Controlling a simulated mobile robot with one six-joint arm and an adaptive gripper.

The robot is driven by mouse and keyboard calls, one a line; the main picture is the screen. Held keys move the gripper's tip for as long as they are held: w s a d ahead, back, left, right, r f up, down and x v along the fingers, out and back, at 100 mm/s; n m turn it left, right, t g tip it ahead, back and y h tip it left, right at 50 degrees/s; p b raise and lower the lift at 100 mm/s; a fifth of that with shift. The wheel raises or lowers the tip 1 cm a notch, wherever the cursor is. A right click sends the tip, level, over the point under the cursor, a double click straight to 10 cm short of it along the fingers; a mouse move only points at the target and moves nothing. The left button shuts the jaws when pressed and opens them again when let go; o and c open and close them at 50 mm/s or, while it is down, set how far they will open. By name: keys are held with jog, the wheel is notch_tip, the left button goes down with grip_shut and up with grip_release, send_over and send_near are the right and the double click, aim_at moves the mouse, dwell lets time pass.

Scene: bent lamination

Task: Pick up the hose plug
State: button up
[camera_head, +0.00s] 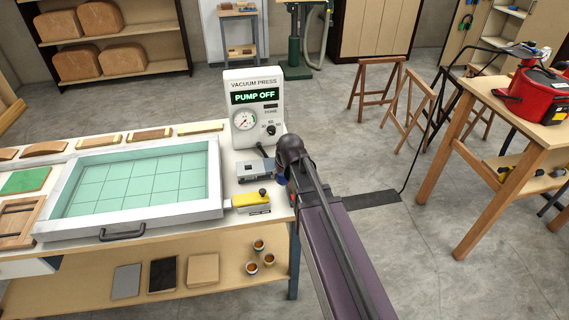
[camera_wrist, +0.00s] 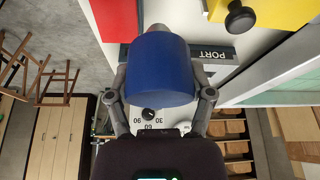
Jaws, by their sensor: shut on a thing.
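The blue, round hose plug (camera_wrist: 160,72) sits between the two grey fingers of my gripper (camera_wrist: 160,62) in the wrist view. The fingers touch its sides and my gripper is shut on it. In the head view my gripper (camera_head: 281,178) is at the right end of the workbench, beside the grey box under the vacuum press, and a small bit of blue shows at it. The plug is mostly hidden there by my arm. A dark PORT label (camera_wrist: 214,53) lies just beside the plug in the wrist view; I cannot tell if the plug still touches the port.
The vacuum press panel (camera_head: 254,110) reads PUMP OFF and stands close behind my gripper. A yellow block with a black knob (camera_head: 246,203) is left of it, beside the white-framed press bed (camera_head: 215,180). A red machine (camera_head: 533,96) stands on the right table.

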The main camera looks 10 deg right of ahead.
jog(key=shift+s+a+r, duration=0.1)
jog(key=shift+s, duration=0.9)
jog(key=shift+r, duration=0.1)
jog(key=shift+r+p, duration=0.45)
jog(key=shift+p, duration=0.15)
jog(key=shift+w, duration=0.15)
jog(key=w+a, duration=0.5)
jog(key=w, duration=0.3)
jog(key=w+a, duration=0.5)
jog(key=w, duration=0.2)
jog(key=shift+w+a, duration=0.25)
jog(key=shift+w, duration=0.1)
dwell(2.1)
jog(key=shift+f+b, duration=0.35)
jog(key=shift+f+b, duration=0.35)
jog(key=shift+f, duration=0.25)
dwell(1.3)
